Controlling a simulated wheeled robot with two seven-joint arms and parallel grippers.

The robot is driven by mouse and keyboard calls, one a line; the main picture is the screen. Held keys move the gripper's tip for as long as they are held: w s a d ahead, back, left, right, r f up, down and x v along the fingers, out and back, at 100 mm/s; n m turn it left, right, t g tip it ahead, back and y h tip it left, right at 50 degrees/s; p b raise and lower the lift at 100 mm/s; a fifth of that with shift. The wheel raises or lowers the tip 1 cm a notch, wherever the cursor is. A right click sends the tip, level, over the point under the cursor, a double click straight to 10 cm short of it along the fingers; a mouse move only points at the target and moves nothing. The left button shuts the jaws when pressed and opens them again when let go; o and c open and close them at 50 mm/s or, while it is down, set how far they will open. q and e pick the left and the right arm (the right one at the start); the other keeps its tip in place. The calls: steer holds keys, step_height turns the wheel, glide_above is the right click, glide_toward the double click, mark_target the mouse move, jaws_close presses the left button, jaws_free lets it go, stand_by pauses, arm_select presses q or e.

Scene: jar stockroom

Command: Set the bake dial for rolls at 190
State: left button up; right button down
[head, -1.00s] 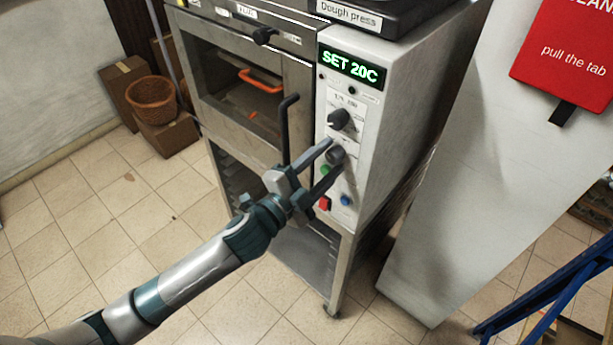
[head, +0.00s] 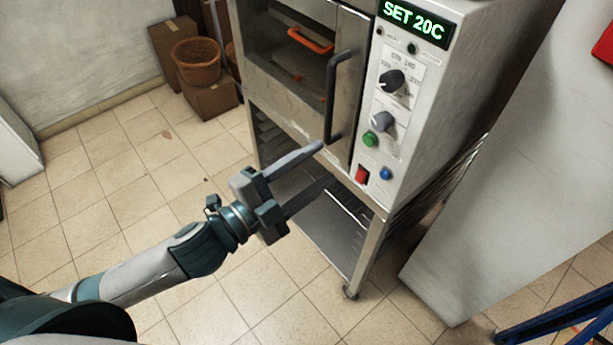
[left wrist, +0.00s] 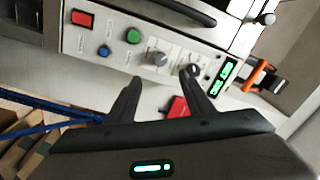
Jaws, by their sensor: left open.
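The oven's control panel (head: 403,150) shows a green display (head: 415,24) reading "SET 20C". Below it is a black knob (head: 391,82) ringed by small numbers too blurred to read surely, and under that a grey knob (head: 382,122). In the left wrist view the black knob (left wrist: 190,70), grey knob (left wrist: 160,58) and display (left wrist: 224,77) show beyond the fingers. My left gripper (head: 328,163) is open and empty, in front of the oven, below and left of the knobs in the head view, apart from them. My right gripper is out of view.
Green (head: 370,139), blue (head: 386,173) and red (head: 362,174) buttons sit low on the panel. The oven door handle (head: 340,95) stands out left of it. A pale panel (head: 500,190) stands at right, a blue frame (head: 560,320) at lower right.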

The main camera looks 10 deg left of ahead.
arm_select(q)
steer(key=shift+v, duration=0.85)
